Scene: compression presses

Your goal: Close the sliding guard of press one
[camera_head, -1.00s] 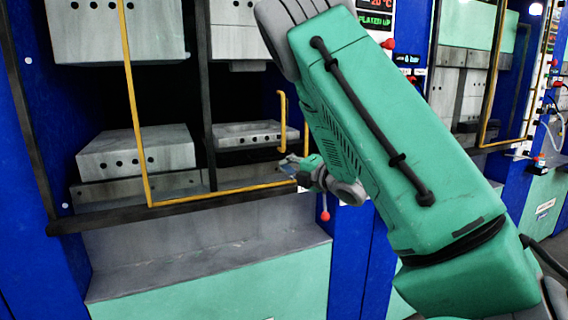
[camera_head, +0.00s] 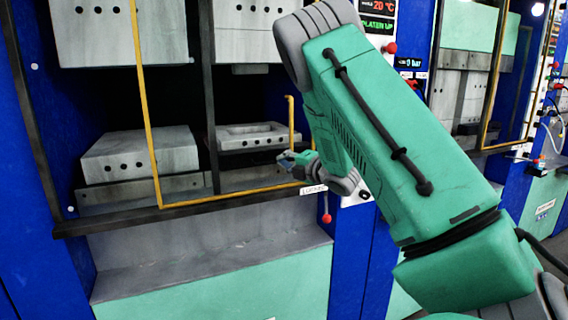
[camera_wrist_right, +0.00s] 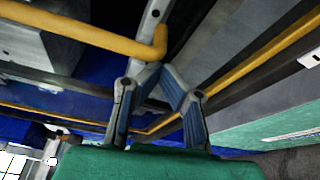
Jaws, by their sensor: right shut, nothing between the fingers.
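The sliding guard (camera_head: 152,130) of the near press is a yellow frame. Its left upright and bottom rail show across the press opening; the far right part is hidden behind my right arm. A yellow bent handle (camera_head: 291,118) stands near its right side, and a yellow bar with a bent end (camera_wrist_right: 125,42) crosses the right wrist view. My right gripper (camera_head: 284,157) is low, beside the lower end of the handle, with its fingers shut and empty. In the wrist view its fingertips (camera_wrist_right: 161,74) meet just below the bar's bent end; contact is unclear. My left gripper is not in view.
Inside the press, a grey lower block (camera_head: 140,153) and a second block (camera_head: 250,137) sit below upper platens (camera_head: 120,32). A red knob (camera_head: 327,218) hangs under the right front edge. Another press (camera_head: 468,90) stands to the right. A pale ledge (camera_head: 205,250) lies below the opening.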

